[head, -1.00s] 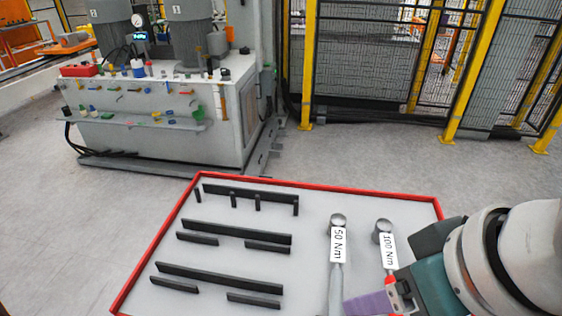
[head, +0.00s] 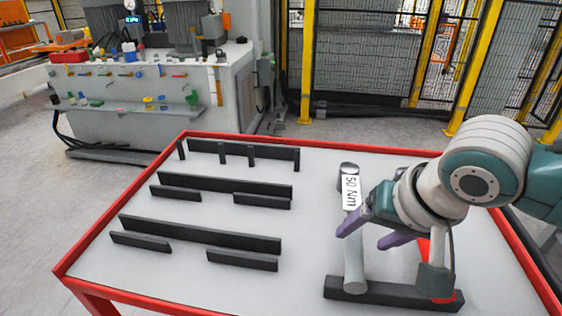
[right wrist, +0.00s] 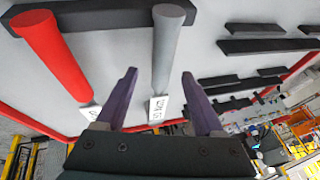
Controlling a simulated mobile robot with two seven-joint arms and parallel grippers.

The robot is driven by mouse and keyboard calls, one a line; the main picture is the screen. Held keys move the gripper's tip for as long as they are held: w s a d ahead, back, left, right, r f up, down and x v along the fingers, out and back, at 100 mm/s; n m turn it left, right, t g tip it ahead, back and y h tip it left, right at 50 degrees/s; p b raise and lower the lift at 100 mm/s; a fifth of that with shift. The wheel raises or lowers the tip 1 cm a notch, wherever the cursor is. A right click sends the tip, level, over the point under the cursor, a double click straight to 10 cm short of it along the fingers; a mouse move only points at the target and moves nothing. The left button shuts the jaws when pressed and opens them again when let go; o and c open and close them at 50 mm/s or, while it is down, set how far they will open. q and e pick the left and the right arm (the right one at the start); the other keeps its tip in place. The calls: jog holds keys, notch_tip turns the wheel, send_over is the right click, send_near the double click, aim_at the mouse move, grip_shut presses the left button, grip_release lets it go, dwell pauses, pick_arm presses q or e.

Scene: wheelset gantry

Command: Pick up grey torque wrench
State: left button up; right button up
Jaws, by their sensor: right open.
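The grey torque wrench (head: 354,262) lies on the table, its "50 Nm" label and head pointing away and its handle end on a dark rest bar. My right gripper (head: 361,239) is open, its purple fingers above the handle. In the right wrist view the grey wrench (right wrist: 167,50) runs between the two open fingertips (right wrist: 159,73), with space on both sides. I cannot tell how far above it the fingers are. My left gripper is not in view.
A red-handled wrench (right wrist: 52,58) lies beside the grey one, mostly hidden by my arm in the head view. The table (head: 115,228) has a red rim and several black bars (head: 199,233) at left. A machine (head: 150,95) and yellow-framed fencing stand behind.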

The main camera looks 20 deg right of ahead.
aim_at(356, 237)
jog(key=b+x, duration=0.1)
jog(key=x, duration=0.4)
jog(key=shift+w+b, duration=0.25)
jog(key=shift+b, duration=0.15)
grip_shut()
dwell(0.4)
